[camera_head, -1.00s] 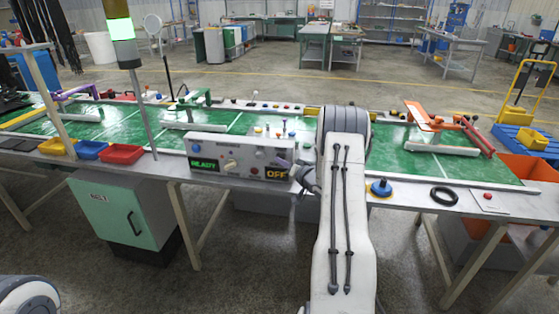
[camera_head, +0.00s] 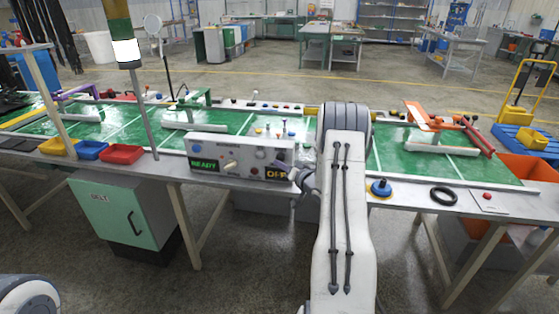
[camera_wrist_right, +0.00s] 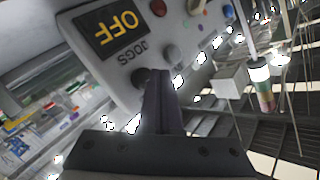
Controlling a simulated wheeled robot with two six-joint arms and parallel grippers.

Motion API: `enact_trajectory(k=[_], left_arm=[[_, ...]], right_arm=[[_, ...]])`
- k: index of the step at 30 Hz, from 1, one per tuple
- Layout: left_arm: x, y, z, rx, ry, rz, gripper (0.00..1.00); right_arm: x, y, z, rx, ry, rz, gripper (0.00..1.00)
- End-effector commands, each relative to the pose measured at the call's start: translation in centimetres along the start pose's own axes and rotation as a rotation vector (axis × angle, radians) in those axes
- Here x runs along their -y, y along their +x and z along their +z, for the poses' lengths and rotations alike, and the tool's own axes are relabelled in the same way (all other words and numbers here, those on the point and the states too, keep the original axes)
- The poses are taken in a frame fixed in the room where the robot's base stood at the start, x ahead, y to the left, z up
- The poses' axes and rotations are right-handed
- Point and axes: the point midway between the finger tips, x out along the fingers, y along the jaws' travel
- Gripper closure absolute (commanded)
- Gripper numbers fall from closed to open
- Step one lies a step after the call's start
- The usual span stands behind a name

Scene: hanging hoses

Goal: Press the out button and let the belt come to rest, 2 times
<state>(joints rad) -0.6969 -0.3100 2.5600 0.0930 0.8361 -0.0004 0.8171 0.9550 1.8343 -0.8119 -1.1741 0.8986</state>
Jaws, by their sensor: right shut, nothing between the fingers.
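The grey control box (camera_head: 240,150) stands at the front of the green belt table. It carries a green READY display (camera_head: 204,164) and an amber OFF display (camera_head: 277,173), also in the right wrist view (camera_wrist_right: 115,25). My right gripper (camera_head: 284,165) is shut and empty at the box's right front. In the wrist view its fingertips (camera_wrist_right: 158,80) are beside a dark round button (camera_wrist_right: 143,76) near the lettering JOGS; I cannot tell if they touch it. No label reading "out" is legible. The green belt (camera_head: 225,122) lies behind the box. My left gripper is out of view.
A signal tower (camera_head: 126,50) stands left of the box, its lower segment lit white. Blue, yellow and red bins (camera_head: 122,154) sit left. A blue knob (camera_head: 381,188) and a black ring (camera_head: 444,196) lie right of my arm.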

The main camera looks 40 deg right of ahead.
Motion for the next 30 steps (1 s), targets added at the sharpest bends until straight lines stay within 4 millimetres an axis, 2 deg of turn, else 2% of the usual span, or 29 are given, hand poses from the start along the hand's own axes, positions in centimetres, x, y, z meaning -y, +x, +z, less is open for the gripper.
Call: enact_trajectory(k=[18, 30], left_arm=[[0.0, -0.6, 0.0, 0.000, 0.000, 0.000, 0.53], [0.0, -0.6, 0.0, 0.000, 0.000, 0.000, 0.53]], right_arm=[[2.4, -3.3, 2.5, 0.001, 0.002, 0.001, 1.00], [2.5, -3.5, 2.6, 0.000, 0.000, 0.000, 1.00]])
